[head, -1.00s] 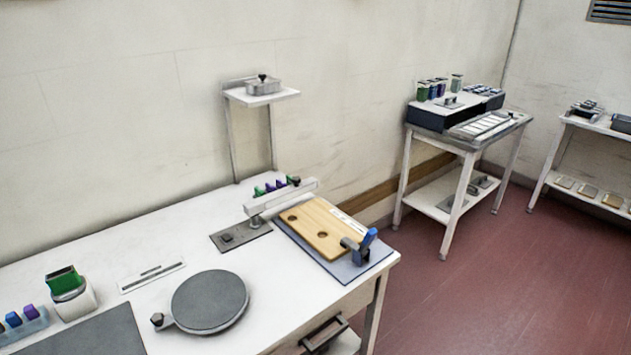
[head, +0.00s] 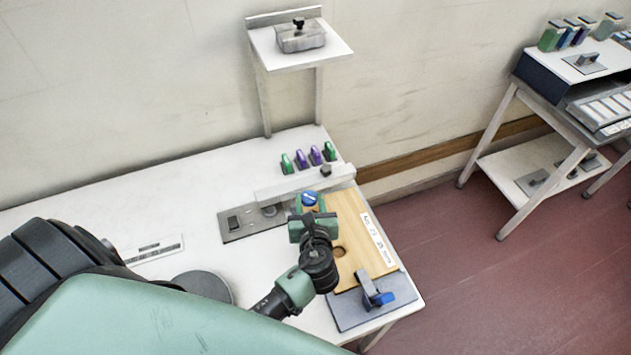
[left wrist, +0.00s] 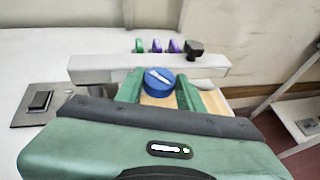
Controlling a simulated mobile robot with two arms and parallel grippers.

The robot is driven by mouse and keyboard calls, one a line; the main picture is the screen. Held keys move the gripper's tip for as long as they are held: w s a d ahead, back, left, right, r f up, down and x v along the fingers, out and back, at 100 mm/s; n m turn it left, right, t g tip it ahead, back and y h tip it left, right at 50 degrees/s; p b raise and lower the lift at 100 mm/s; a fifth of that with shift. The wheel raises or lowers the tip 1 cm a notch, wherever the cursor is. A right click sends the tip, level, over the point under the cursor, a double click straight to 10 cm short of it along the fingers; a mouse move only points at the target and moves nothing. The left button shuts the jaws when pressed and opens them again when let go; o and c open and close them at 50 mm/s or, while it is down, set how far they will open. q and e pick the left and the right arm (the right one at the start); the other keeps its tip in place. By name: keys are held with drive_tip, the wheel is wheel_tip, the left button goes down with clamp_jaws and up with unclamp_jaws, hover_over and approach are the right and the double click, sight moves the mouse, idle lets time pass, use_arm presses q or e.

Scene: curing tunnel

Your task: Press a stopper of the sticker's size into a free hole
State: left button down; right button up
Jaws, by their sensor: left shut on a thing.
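My left gripper (head: 309,204) is shut on a round blue stopper (head: 310,198) over the far end of the wooden board (head: 365,255). In the left wrist view the stopper (left wrist: 159,82) sits between the green fingers and has a white mark on top. Whether it touches the board or a hole is hidden. One open hole (head: 340,252) shows in the board, beside my wrist. A white sticker (head: 378,239) with dark print lies along the board's right edge; its print is too small to read surely. My right gripper is not in view.
A pale bar (head: 285,189) with a dark knob crosses behind the gripper. Several green and purple pieces (head: 308,157) stand behind it. A clamp with a blue handle (head: 374,290) sits at the board's near end. A grey disc (head: 203,285) lies left.

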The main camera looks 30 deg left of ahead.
use_arm(q)
drive_tip(key=shift+w+d+r, duration=0.15)
drive_tip(key=shift+w+r, duration=0.05)
drive_tip(key=shift+r, duration=0.15)
drive_tip(key=shift+d+f, duration=0.1)
drive_tip(key=shift+f, duration=0.2)
drive_tip(key=shift+w+f+b, duration=0.15)
drive_tip(key=shift+f+b, duration=0.35)
drive_tip(key=shift+f, duration=0.05)
wheel_tip(320, 180, down, 3)
drive_tip(key=b, duration=0.4)
drive_tip(key=shift+f, duration=0.2)
drive_tip(key=shift+f+b, duration=0.5)
drive_tip(key=shift+f, duration=0.45)
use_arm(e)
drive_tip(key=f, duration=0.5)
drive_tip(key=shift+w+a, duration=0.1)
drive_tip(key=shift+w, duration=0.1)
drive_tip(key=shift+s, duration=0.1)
use_arm(q)
drive_tip(key=shift+r+p, duration=0.1)
drive_tip(key=shift+p, duration=0.25)
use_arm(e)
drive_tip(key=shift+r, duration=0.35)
